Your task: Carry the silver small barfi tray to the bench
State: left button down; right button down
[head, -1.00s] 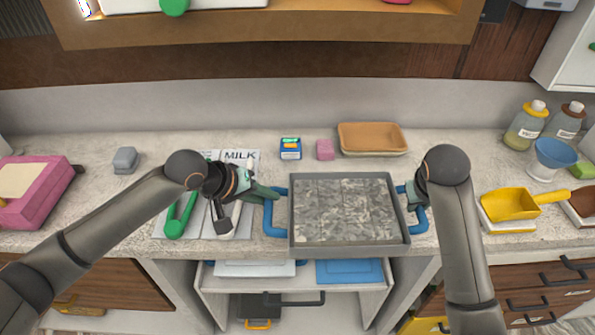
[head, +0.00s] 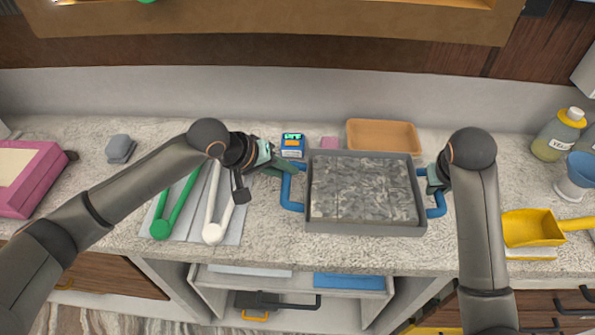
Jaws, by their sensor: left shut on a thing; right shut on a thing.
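The grey silver barfi tray (head: 365,228) with blue side handles is in the middle of the head view, over the counter. It holds mottled grey slabs. My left gripper (head: 286,172) is shut on its left blue handle. My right gripper (head: 434,180) is shut on its right blue handle. The tray looks level; I cannot tell whether it is clear of the counter top. No separate bench can be made out.
Green tongs (head: 176,207) and white tongs (head: 214,215) lie left of the tray. Behind it are a blue box (head: 292,146), a pink block (head: 329,143) and an orange-brown tray (head: 383,136). A yellow scoop (head: 530,228) and a bottle (head: 557,137) stand right. A drawer below is open.

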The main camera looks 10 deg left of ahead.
pick_arm(q)
jog(key=shift+w+d+r, duration=0.1)
jog(key=shift+w, duration=0.25)
pick_arm(e)
jog(key=shift+w+d, duration=0.15)
jog(key=shift+w, duration=0.2)
jog(key=shift+r, duration=0.1)
jog(key=shift+s, duration=0.1)
